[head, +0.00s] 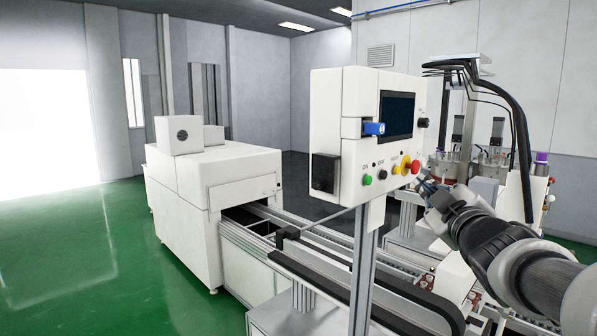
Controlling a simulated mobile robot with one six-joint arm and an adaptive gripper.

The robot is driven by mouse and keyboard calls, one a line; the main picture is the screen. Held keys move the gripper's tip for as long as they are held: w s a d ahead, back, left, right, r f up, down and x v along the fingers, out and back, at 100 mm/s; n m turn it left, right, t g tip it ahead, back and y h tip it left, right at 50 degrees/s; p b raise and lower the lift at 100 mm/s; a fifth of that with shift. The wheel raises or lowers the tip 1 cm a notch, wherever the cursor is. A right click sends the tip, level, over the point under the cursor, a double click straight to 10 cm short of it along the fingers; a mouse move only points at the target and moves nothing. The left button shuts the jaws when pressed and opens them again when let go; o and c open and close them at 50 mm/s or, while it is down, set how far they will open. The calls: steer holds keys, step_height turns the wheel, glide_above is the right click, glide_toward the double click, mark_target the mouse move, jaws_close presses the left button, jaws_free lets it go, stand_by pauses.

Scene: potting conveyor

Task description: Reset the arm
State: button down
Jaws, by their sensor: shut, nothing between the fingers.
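My arm (500,253) reaches in from the lower right. My gripper (427,187) is at its end, shut and empty, pointing left toward the control box (330,120). Its fingertips show just right of and below the emergency stop button (406,163), near the box's lower right edge. I cannot tell from this view whether they touch the box. The box's front also carries a green button (367,180), a black knob (383,172), a dark screen (397,115) and a blue part (373,128).
The box stands on a metal post (362,265) in front of the conveyor (330,260). A white machine housing (195,195) stands at the left end of the conveyor. Dosing equipment with hanging black cables (515,120) is behind my arm. Green floor (90,270) is clear at left.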

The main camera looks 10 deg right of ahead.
stand_by(0.4)
steer(key=s+a+f+m+g+b, duration=0.1)
steer(key=s+f+m+g+b, duration=0.15)
steer(key=f, duration=0.45)
steer(key=s+a+f+m+g+h+b, duration=0.1)
steer(key=s+a+f+b, duration=0.1)
steer(key=s+f+b, duration=0.35)
steer(key=s+a+f+m+g+b, duration=0.1)
steer(key=s+f+m+g+b, duration=0.1)
steer(key=f, duration=0.6)
steer(key=s+a+f+m+g+y+b, duration=0.1)
steer(key=s+a+f+g+b, duration=0.3)
steer(key=s+a+f, duration=0.3)
steer(key=s+a+f+m+g+y+b, duration=0.1)
steer(key=s+a+f+g+b, duration=0.3)
steer(key=s+f, duration=1.1)
step_height(320, 180, down, 4)
steer(key=a+y+b, duration=0.1)
steer(key=a, duration=0.1)
steer(key=shift+a+m+y+b, duration=0.3)
steer(key=shift+a+m, duration=0.05)
steer(key=shift+a, duration=0.05)
steer(key=shift+f, duration=0.1)
